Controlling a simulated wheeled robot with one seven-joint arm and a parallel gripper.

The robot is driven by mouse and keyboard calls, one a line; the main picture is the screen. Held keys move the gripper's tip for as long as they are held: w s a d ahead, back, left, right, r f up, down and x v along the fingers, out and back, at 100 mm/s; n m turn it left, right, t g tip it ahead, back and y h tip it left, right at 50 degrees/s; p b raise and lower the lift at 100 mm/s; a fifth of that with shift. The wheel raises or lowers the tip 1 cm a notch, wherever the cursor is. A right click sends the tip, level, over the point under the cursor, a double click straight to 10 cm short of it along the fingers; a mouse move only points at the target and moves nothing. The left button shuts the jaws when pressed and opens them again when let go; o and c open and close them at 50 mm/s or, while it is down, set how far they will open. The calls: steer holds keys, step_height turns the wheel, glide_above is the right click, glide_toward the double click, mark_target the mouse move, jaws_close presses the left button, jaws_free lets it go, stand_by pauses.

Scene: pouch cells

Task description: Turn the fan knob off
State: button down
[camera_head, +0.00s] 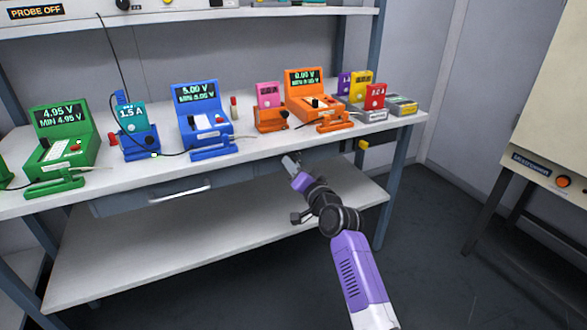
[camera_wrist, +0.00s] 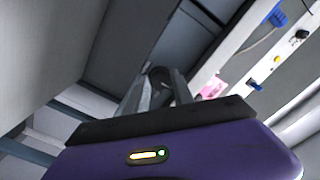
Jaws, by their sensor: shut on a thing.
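My gripper (camera_head: 291,162) is at the front edge of the bench, below the orange meter, with my purple wrist behind it. In the wrist view, my gripper's grey fingers (camera_wrist: 160,88) are closed around a dark round thing (camera_wrist: 160,74) between their tips. It looks like a knob, but it is dark and partly hidden by the fingers. I cannot read any fan label on it. An orange round knob (camera_head: 563,181) is on the cream cabinet at the right, well apart from my gripper.
The white bench (camera_head: 250,150) carries a green meter (camera_head: 62,140), a blue meter (camera_head: 200,120), an orange meter (camera_head: 315,100) and several coloured pouch cells. A yellow knob (camera_head: 362,145) is on the bench front, right of my gripper. The floor between bench and cabinet is clear.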

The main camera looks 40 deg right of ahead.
steer(key=shift+f, duration=0.1)
steer(key=c, duration=1.1)
jaws_free()
steer(key=shift+p+v, duration=0.85)
steer(key=shift+v, duration=3.05)
